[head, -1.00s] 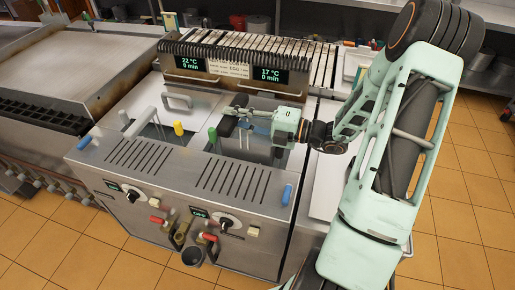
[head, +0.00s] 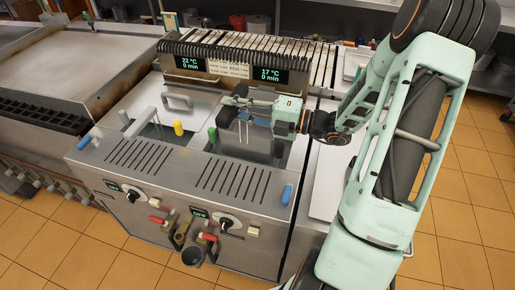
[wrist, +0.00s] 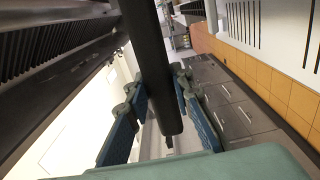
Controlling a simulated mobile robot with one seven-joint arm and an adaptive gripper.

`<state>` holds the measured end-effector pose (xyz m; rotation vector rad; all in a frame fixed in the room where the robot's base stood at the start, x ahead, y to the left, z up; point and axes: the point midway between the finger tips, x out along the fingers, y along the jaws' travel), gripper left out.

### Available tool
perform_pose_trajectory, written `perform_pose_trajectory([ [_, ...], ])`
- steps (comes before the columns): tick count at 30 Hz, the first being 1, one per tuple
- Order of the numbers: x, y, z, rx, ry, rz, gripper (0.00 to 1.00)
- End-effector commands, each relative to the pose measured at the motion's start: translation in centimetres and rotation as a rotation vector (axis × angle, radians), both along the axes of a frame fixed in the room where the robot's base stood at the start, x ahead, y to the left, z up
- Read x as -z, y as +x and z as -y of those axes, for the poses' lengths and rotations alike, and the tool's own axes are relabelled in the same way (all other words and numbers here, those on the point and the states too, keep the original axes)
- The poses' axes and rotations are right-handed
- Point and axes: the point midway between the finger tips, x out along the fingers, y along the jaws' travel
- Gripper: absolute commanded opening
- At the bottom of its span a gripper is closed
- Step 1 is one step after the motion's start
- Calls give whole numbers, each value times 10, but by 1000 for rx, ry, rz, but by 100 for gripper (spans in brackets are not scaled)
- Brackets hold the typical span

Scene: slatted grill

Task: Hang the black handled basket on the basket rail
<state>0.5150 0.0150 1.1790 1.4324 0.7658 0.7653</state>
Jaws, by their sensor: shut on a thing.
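The black handle (head: 226,117) of the basket shows at my gripper (head: 240,99), above the right vat of the fryer. In the wrist view the handle (wrist: 156,75) runs as a thick dark bar between the two blue-padded fingers of my gripper (wrist: 162,108), which is shut on it. Thin wire parts hang below the gripper in the head view; the basket body is mostly hidden down in the vat.
A green-tipped handle (head: 212,135) and a yellow-tipped handle (head: 179,128) stand close left of the black one. A metal lid with a handle (head: 177,98) covers part of the left vat. A flat griddle (head: 85,55) lies further left.

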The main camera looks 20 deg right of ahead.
Motion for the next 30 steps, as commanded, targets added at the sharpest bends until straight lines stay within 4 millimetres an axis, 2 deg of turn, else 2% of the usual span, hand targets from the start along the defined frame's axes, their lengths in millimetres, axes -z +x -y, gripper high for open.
perform_pose_trajectory([
  [30,-2,31,21,-1,-1,5,0],
])
